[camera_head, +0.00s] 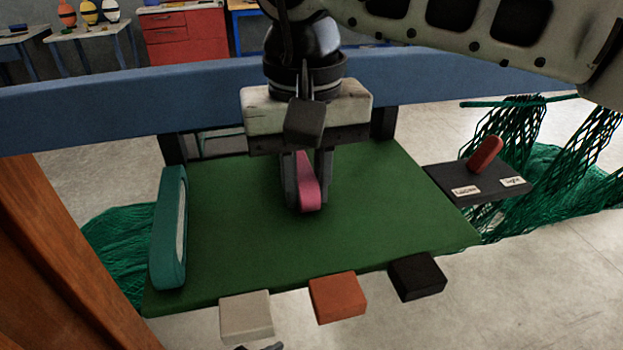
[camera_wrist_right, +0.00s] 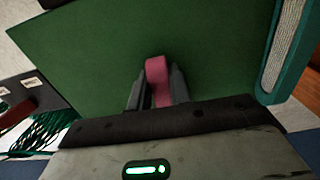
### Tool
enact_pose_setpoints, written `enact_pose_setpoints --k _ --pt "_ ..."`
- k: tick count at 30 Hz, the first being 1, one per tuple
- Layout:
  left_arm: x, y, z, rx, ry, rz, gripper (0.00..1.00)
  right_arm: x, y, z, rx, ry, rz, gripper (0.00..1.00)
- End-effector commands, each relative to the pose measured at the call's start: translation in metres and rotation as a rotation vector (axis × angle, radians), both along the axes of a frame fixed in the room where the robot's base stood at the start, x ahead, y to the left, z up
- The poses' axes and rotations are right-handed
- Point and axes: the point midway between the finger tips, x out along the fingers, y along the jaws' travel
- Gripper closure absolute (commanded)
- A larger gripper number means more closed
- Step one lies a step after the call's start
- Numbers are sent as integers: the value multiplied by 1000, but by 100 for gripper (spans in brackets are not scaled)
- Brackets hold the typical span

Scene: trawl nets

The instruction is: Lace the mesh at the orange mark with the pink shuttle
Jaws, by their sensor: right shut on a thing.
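My right gripper (camera_head: 308,190) is shut on the pink shuttle (camera_head: 307,184), near the middle of the green board (camera_head: 380,215). The wrist view shows the pink shuttle (camera_wrist_right: 158,80) between the two fingers; part of it is hidden by them. I cannot tell whether it touches the board. An orange block (camera_head: 338,297) sits at the board's front edge, between a whitish block (camera_head: 246,315) and a black block (camera_head: 417,277). Green mesh hangs at the right (camera_head: 500,135) and lies at the left (camera_head: 120,245). My left gripper does not show clearly.
A teal shuttle-like piece wound with pale twine (camera_head: 169,230) stands at the board's left edge. A dark plate (camera_head: 460,180) with two labels and a red piece (camera_head: 486,154) is at the right. A blue beam (camera_head: 160,100) crosses behind. A brown post (camera_head: 50,260) rises at left.

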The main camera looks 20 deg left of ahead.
Motion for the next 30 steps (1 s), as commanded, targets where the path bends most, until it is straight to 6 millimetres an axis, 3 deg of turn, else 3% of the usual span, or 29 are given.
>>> enact_pose_setpoints --k 12,28,29,30 --pt "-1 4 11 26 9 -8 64 25 18 2 1 1 -1 100" --pt "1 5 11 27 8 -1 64 31 21 -1 0 -1 0 100" --pt "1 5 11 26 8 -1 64 31 21 -1 0 -1 0 72" --pt "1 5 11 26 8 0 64 31 21 -1 0 -1 0 61"
